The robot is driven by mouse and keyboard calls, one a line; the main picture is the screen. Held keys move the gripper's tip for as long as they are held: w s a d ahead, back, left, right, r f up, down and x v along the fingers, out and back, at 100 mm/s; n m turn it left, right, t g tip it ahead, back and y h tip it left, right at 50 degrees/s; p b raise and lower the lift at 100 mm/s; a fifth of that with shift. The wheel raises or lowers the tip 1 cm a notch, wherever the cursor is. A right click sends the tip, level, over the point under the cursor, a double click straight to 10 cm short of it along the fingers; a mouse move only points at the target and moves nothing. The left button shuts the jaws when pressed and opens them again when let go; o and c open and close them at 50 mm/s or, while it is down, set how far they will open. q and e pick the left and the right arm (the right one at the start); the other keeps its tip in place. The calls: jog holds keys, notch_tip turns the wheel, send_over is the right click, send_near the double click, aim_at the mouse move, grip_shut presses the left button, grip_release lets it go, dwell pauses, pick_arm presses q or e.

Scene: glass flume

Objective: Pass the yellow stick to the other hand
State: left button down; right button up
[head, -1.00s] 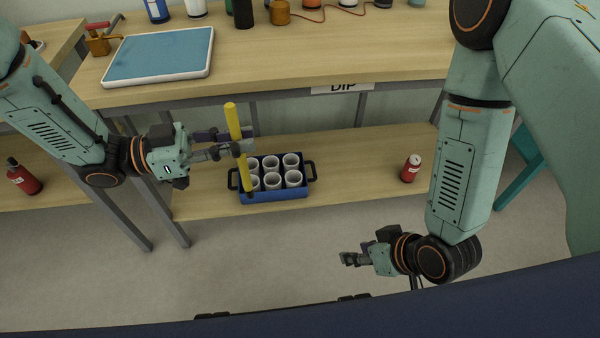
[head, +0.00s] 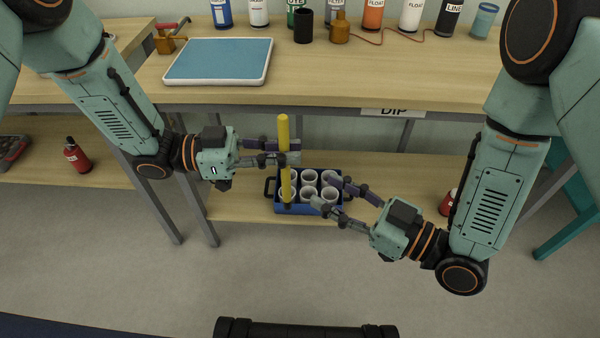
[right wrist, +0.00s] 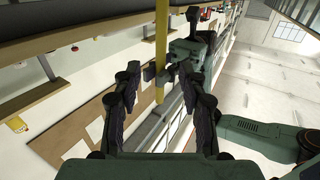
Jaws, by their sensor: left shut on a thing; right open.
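The yellow stick (head: 284,132) stands upright in the head view, in front of the bench. My left gripper (head: 293,158) is shut on it around its middle; the lower part of the stick hangs free below the fingers. My right gripper (head: 325,191) is open and empty, to the right of the stick's lower part, with its fingers pointing toward it. In the right wrist view the stick (right wrist: 161,50) shows between and beyond the open fingers (right wrist: 155,75), with my left gripper (right wrist: 190,48) beside it.
A blue crate (head: 315,209) of white cups sits on the lower shelf (head: 400,170) behind the stick. A blue-topped tray (head: 220,60) and several bottles stand on the bench top. A red bottle (head: 447,203) is on the shelf near my right arm. Open floor lies in front.

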aim_at(286, 170)
jog(key=x, duration=1)
grip_shut()
dwell(0.4)
pick_arm(q)
jog(key=c, duration=1.3)
grip_release()
jog(key=shift+o, duration=0.2)
